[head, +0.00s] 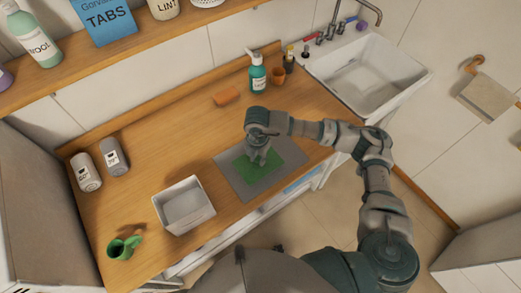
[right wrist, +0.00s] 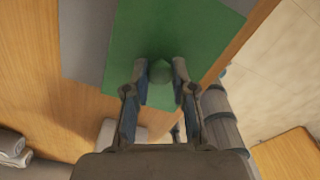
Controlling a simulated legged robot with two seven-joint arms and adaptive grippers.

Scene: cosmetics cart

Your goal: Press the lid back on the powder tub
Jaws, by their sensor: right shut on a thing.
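My right gripper (head: 260,161) points down over a green sheet (head: 278,158) on a grey mat (head: 232,182). In the right wrist view its two fingers (right wrist: 160,76) are closed around a small, rounded green thing (right wrist: 160,71). The thing nearly matches the sheet in colour, so I cannot tell whether it is the lid or part of the powder tub. In the head view the gripper hides it. My left gripper is not in view.
A white open bin (head: 184,205) and a green mug (head: 122,249) stand at the counter's front left. An orange sponge (head: 227,96), a green pump bottle (head: 257,76) and a brown cup (head: 277,76) are at the back. A sink (head: 365,75) is at the right.

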